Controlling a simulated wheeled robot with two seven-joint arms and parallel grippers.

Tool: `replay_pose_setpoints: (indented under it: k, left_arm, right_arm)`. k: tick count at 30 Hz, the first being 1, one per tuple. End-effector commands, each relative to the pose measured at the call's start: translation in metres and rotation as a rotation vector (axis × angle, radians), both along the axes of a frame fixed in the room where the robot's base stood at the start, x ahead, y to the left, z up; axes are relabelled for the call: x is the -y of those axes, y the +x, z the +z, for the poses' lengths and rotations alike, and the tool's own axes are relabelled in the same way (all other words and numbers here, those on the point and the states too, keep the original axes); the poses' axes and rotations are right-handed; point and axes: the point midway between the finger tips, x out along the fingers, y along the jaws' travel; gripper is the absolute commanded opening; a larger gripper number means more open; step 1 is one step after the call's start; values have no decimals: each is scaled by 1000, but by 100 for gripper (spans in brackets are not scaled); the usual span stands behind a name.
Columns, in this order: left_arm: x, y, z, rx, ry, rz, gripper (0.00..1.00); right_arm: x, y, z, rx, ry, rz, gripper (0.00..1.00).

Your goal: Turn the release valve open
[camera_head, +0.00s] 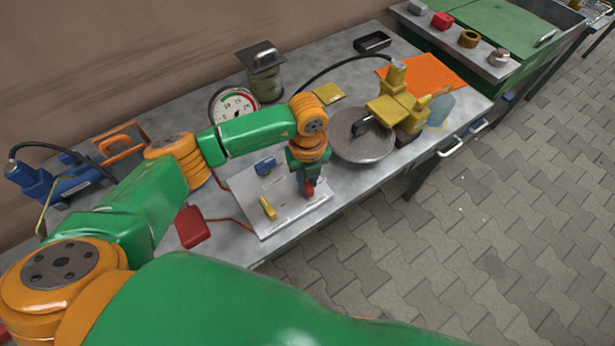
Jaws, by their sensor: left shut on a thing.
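A light grey panel (285,217) lies on the workbench and carries a blue lever (265,166), a yellow lever (267,207) and a red handle (309,188). I cannot tell from any label which of these is the release valve. My left gripper (308,182) points down over the right part of the panel, shut on the red handle. The fingers and wrist hide most of that handle, so its angle is unclear. My right gripper is not in view.
A round grey lidded disc (361,138) and a yellow fitting (398,108) with a black hose stand right of the panel. A dial gauge (234,105) stands behind my arm. A red pedal-like piece (192,227) is at the left. Open paved floor (480,240) lies at the right.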

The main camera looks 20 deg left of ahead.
Motion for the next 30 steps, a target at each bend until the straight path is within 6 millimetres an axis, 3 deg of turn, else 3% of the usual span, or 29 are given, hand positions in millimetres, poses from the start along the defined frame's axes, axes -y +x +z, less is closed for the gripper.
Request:
replay_pose_setpoints:
  k: [13, 30]
  left_arm:
    - [0, 1, 2, 5, -1, 262, 0]
    - [0, 2, 2, 5, -1, 324, 0]
  right_arm:
    - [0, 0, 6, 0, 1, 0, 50]
    - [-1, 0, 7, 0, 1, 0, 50]
